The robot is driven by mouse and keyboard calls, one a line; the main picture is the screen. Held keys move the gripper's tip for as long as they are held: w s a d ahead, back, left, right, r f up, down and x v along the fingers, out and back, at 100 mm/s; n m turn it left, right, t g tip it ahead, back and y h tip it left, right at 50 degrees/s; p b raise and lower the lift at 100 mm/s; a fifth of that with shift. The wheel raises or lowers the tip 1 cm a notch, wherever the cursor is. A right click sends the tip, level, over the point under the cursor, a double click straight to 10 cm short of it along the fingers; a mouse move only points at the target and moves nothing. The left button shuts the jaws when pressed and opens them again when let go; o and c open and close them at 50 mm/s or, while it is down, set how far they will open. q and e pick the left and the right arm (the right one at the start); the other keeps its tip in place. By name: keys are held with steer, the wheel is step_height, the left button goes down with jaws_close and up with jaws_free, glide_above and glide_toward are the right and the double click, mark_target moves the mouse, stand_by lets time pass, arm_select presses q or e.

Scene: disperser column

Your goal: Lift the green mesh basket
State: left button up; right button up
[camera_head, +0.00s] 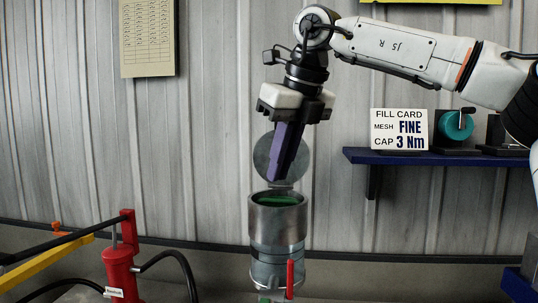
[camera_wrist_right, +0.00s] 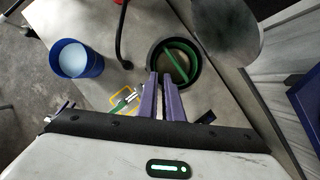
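The green mesh basket (camera_head: 277,199) sits down inside a steel cylinder (camera_head: 277,225); only its green top shows above the rim's inner edge. In the right wrist view its green bar (camera_wrist_right: 183,62) runs across the round opening, and the mesh itself is hard to make out. My right gripper (camera_head: 273,180) points down just above the cylinder, with its purple fingers apart from the basket. In the right wrist view the fingers (camera_wrist_right: 159,76) are close together with a narrow gap and nothing between them. My left gripper is not in view.
A round grey lid (camera_head: 263,158) stands upright behind the cylinder. A red pump (camera_head: 121,268) with a hose is at left. A blue shelf (camera_head: 420,158) at right bears a fill card (camera_head: 399,129). A blue cup (camera_wrist_right: 76,59) shows in the right wrist view.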

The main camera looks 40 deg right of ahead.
mark_target(269, 199)
steer(key=x, duration=0.8)
steer(key=shift+w+f, duration=0.2)
jaws_close()
steer(key=shift+r, duration=0.1)
stand_by(1.2)
step_height(269, 199, up, 10)
stand_by(1.3)
